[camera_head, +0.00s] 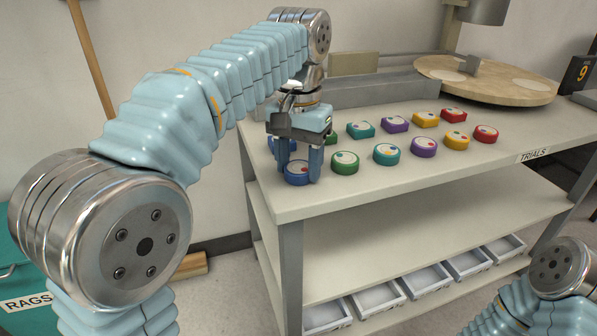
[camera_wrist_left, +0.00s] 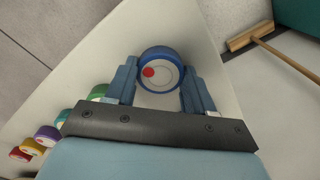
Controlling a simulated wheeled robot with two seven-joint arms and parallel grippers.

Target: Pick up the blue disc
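The blue disc (camera_head: 297,174) lies flat near the left end of the bench's top, at the end of the front row of coloured discs. It has a pale top face with a red dot. My left gripper (camera_head: 304,166) points down at it. In the left wrist view the blue disc (camera_wrist_left: 160,58) sits between the two fingertips of the left gripper (camera_wrist_left: 160,78). The fingers are spread, one on each side, with narrow gaps to the disc. My right gripper is out of view.
Green (camera_head: 345,163), teal (camera_head: 386,155) and other coloured discs continue rightward. A back row of coloured pieces, including a blue one (camera_head: 274,144) partly behind my gripper, stands close. A round wooden turntable (camera_head: 520,88) is at the back right. Trays (camera_head: 377,300) sit below.

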